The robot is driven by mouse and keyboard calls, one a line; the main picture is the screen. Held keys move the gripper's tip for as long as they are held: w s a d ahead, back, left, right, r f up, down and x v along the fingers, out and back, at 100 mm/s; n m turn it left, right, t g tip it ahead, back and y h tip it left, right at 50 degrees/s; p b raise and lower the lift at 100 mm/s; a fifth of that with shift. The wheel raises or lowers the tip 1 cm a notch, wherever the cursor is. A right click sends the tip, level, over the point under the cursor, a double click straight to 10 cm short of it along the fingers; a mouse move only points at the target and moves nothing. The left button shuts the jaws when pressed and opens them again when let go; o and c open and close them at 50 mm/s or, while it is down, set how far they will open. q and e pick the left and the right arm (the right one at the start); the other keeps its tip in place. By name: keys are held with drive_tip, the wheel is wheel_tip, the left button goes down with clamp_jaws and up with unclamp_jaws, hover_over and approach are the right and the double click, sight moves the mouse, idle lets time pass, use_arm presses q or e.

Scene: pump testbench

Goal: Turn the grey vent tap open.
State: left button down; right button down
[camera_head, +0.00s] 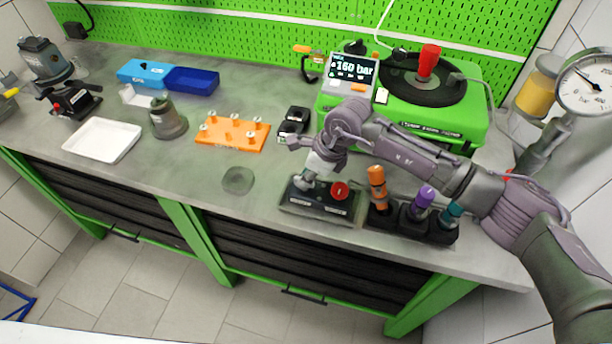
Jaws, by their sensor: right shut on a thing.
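My right gripper (309,176) comes down over the block from above and is shut on the grey vent tap. The tap's exact angle is hard to make out. My left gripper is not in view.
A black holder (411,226) with orange, purple and teal handled tools stands close right of the block. Behind are a green pump unit (440,122) and a display reading 160 bar (354,70). An orange plate (232,133) lies left. Bench between plate and front edge is mostly clear.

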drive_tip(key=n+g+b, duration=0.1)
drive_tip(key=n+b, duration=0.2)
drive_tip(key=b, duration=0.2)
drive_tip(key=n+g+b, duration=0.1)
drive_tip(key=n+b, duration=0.2)
drive_tip(key=b, duration=0.2)
drive_tip(key=n+g+b, duration=0.1)
drive_tip(key=n+b, duration=0.2)
drive_tip(key=b, duration=0.2)
drive_tip(key=shift+w+f+h, duration=0.2)
drive_tip(key=shift+f+h, duration=0.05)
drive_tip(key=shift+h, duration=0.05)
drive_tip(key=n+g+b, duration=0.1)
drive_tip(key=n+b, duration=0.1)
drive_tip(key=n, duration=0.1)
drive_tip(key=shift+a+r+h+b, duration=0.1)
drive_tip(key=shift+r+h+b, duration=0.05)
drive_tip(key=shift+h+b, duration=0.2)
drive_tip(key=n+g+h, duration=0.1)
drive_tip(key=n, duration=0.2)
drive_tip(key=shift+w+r+b, duration=0.1)
drive_tip(key=shift+b, duration=0.2)
drive_tip(key=shift+n+h, duration=0.45)
drive_tip(key=shift+n, duration=0.85)
drive_tip(key=c, duration=1.2)
unclamp_jaws()
drive_tip(key=shift+v, duration=3.8)
